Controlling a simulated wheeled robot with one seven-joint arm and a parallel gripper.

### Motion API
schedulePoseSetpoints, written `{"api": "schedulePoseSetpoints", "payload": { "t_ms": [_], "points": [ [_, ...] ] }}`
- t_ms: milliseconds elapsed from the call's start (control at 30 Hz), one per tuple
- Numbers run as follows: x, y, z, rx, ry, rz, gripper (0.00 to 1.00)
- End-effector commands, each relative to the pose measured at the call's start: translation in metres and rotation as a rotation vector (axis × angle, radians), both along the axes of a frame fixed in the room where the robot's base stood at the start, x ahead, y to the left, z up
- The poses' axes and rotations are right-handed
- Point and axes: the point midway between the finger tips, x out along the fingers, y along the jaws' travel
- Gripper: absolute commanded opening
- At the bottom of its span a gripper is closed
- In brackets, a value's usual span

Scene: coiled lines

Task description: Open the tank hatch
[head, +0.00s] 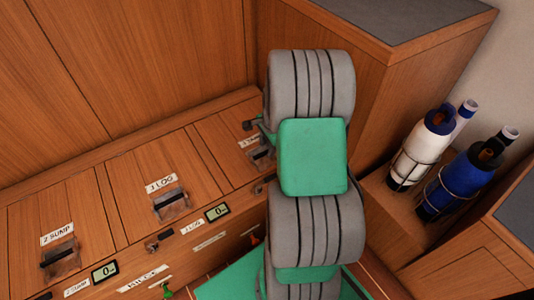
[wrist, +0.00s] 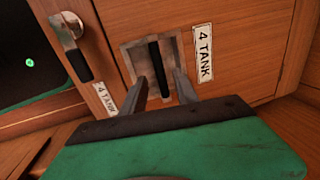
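The tank hatch (wrist: 240,50) is a wooden panel in the wrist view, with a "4 TANK" label (wrist: 203,52) beside a square recess. A black bar handle (wrist: 157,65) crosses the recess. My gripper (wrist: 161,82) is open, its two grey fingers on either side of the handle's lower part, with a gap to the bar on both sides. I cannot tell how deep the fingertips reach into the recess. The hatch appears closed. In the head view my arm hides the tank hatch and the gripper.
A metal latch with a black end (wrist: 75,45) and a dark panel with a green light (wrist: 30,62) are left of the hatch. Two strapped bottles (head: 420,150) stand right, beside a wooden cabinet (head: 385,100).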

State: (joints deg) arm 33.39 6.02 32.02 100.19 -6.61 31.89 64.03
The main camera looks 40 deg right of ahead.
Motion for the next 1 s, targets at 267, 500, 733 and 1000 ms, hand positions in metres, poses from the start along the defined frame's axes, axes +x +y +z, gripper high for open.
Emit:
{"api": "schedulePoseSetpoints", "payload": {
  "t_ms": [267,500,733,1000],
  "points": [
    [0.005,-0.001,-0.023,-0.001,-0.002,0.001,0.36],
    [0.005,0.000,-0.022,-0.001,-0.001,0.002,0.29],
    [0.005,0.000,-0.022,-0.002,-0.001,0.003,0.11],
    [0.005,0.000,-0.022,-0.001,-0.001,0.003,0.00]
  ]
}}
